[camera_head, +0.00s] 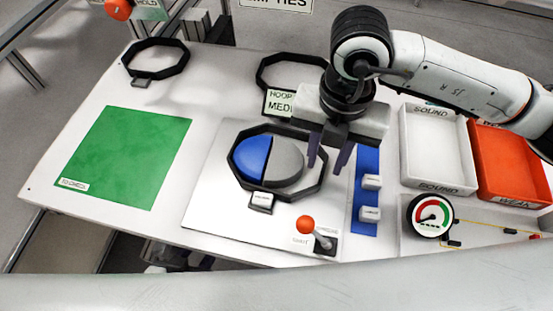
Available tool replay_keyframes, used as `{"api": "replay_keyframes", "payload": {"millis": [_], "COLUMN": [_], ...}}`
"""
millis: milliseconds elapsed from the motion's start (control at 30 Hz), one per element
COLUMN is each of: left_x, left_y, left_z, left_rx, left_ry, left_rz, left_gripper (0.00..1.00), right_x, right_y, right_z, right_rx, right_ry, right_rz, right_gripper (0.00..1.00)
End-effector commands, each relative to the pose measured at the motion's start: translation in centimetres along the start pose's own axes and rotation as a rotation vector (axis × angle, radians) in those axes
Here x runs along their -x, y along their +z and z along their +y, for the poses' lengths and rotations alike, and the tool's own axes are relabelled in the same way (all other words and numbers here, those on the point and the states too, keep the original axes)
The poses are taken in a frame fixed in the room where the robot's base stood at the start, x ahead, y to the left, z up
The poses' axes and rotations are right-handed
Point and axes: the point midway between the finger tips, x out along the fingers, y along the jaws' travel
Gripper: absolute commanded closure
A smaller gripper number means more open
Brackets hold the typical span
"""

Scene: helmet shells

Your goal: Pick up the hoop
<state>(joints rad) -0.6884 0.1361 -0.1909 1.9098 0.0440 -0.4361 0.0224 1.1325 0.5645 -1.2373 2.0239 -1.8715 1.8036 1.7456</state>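A black octagonal hoop (292,197) lies on the white board around a two-part disc, blue (250,157) on the left and grey (286,163) on the right. A small white-topped tab (262,199) sits at its front edge. My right gripper (328,160) points down at the hoop's right side, its two dark fingers apart with nothing seen between them. The left finger is near the right rim; the height above it is hard to tell. Two more black hoops lie farther back, one at the far left (134,76) and one at back middle (262,77), partly hidden. My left gripper is out of view.
A green mat (130,155) lies at left. White (436,150) and orange (505,160) bins stand at right. A red-knobbed lever (305,225), a dial gauge (431,216) and a blue strip with two white blocks (368,198) are near the gripper. A hoop sign (279,103) stands behind.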

Motion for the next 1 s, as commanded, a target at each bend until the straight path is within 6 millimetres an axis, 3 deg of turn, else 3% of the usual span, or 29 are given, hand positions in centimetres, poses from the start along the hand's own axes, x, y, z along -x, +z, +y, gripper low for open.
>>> {"api": "replay_keyframes", "payload": {"millis": [233,533,567,733,1000], "left_x": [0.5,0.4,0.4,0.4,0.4], "left_y": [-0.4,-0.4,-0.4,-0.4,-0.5], "left_z": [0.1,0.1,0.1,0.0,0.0], "left_rx": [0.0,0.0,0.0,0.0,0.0], "left_ry": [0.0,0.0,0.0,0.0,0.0], "left_rz": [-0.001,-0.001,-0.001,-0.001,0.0], "left_gripper": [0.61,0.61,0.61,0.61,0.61], "right_x": [-3.6,-4.3,-4.3,-4.2,-4.2], "right_y": [0.2,0.2,0.2,0.2,0.2], "right_z": [-0.1,-0.1,-0.1,-0.1,-0.1], "right_rx": [-0.001,0.0,0.0,0.0,0.0], "right_ry": [-0.002,-0.001,-0.001,0.0,0.0], "right_rz": [0.003,0.001,0.001,0.002,0.001], "right_gripper": [0.72,0.72,0.74,1.0,1.0]}}
